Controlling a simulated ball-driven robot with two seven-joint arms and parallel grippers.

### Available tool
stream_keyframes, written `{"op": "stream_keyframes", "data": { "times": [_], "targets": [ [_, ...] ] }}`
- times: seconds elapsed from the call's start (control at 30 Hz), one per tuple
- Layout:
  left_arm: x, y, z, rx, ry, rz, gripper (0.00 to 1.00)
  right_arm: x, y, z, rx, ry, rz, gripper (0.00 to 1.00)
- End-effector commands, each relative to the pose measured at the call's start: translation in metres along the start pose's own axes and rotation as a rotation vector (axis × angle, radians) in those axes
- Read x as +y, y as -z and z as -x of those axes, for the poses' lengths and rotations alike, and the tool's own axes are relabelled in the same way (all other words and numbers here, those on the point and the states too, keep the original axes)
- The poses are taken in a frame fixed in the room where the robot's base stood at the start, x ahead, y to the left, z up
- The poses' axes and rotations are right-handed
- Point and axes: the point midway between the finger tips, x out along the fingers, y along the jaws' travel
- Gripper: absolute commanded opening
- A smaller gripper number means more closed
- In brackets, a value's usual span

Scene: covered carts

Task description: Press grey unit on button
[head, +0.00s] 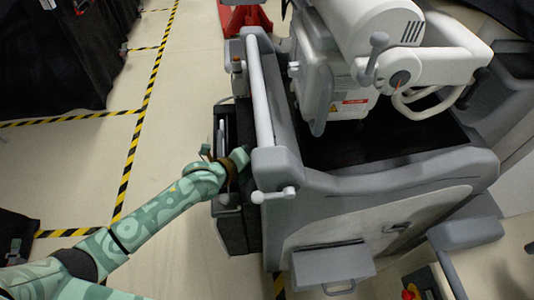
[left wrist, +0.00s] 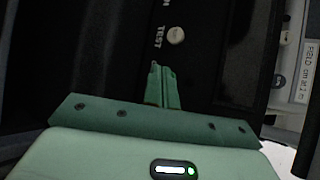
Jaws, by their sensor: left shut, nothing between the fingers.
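The grey unit (head: 350,205) is a large wheeled-looking machine body in the middle of the head view. On its left side is a dark recessed box (head: 222,135). My left gripper (head: 242,158) reaches in at that side, its fingertips partly hidden. In the left wrist view the same gripper (left wrist: 157,72) is shut and empty in front of a black panel (left wrist: 205,75). A round pale button (left wrist: 176,36) is on the panel, beside the label TEST and above my fingertips. Another label, partly cut off at the top edge, seems to read ON. Whether the fingertips touch the panel cannot be told.
A white machine head with handles (head: 400,70) sits over the grey unit. A grey post and rail (head: 262,100) stand close to my left gripper. Black covered carts (head: 60,60) stand at left. The pale floor (head: 185,80) with striped tape is clear between.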

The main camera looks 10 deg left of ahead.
Motion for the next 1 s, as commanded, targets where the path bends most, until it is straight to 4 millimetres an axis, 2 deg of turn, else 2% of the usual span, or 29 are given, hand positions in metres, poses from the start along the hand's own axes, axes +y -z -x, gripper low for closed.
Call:
{"op": "stream_keyframes", "data": {
  "times": [0.2, 0.63, 1.0],
  "targets": [
    [0.005, -0.006, 0.008, 0.0, 0.0, -0.001, 0.0, 0.0, 0.001, 0.002, 0.001, 0.0, 0.0, 0.36],
    [0.008, -0.009, 0.012, -0.001, 0.0, -0.001, 0.0, 0.0, 0.001, 0.002, 0.002, 0.0, 0.0, 0.36],
    [0.027, -0.028, 0.037, -0.001, -0.001, -0.003, 0.0, 0.0, 0.001, 0.003, 0.002, 0.0, -0.001, 0.36]
  ]
}}
